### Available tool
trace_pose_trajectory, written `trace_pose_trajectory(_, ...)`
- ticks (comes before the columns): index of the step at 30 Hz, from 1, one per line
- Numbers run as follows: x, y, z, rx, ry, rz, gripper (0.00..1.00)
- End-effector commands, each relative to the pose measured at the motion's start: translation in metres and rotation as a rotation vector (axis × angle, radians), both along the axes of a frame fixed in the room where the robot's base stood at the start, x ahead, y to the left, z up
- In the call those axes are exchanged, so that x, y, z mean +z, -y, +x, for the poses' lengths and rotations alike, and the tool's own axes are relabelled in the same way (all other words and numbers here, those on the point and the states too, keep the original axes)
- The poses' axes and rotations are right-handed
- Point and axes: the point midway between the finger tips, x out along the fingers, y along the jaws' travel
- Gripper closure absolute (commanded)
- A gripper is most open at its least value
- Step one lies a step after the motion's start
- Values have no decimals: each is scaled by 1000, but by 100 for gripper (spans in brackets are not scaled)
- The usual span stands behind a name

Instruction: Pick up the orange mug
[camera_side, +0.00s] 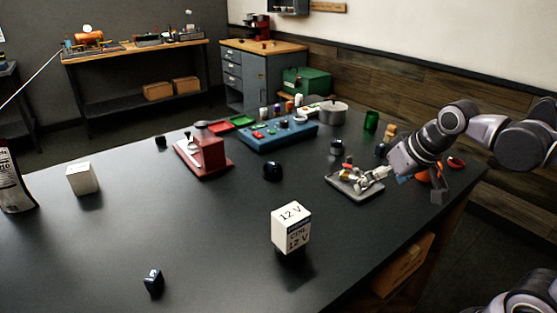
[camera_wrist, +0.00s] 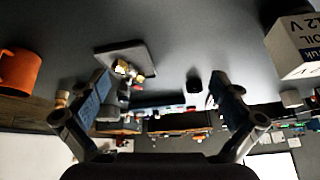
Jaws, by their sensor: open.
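The orange mug (camera_wrist: 20,71) stands at the left edge of the wrist view, cut off by the frame, with its handle showing. In the side view, orange that looks like the mug (camera_side: 424,177) shows near the table's right edge, largely hidden by my gripper. My gripper (camera_wrist: 160,98) is open, with its two blue-padded fingers wide apart and nothing between them. In the wrist view the mug lies outside the fingers, to the left of the left one. My gripper also shows in the side view (camera_side: 420,187), close to the mug; contact cannot be told.
A grey tray of small parts (camera_side: 345,187) lies left of my gripper. A white 12 V box (camera_side: 291,228) stands nearer the front. A green cup (camera_side: 371,121), a metal pot (camera_side: 333,112) and a blue panel (camera_side: 285,137) stand farther back. The front middle of the table is mostly clear.

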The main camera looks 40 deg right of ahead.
Motion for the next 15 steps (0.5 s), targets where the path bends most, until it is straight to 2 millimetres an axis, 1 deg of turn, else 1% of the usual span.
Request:
trace_pose_trajectory(1,-11,-12,-8,60,22,-18,0)
trace_pose_trajectory(3,-23,-24,-16,126,49,-39,0)
trace_pose_trajectory(6,-34,-34,-23,191,77,-61,0)
trace_pose_trajectory(9,-40,-39,-27,222,91,-73,0)
trace_pose_trajectory(13,-41,-41,-27,232,96,-76,0)
trace_pose_trajectory(14,-41,-40,-27,231,96,-77,3)
trace_pose_trajectory(15,-41,-40,-27,231,95,-76,11)
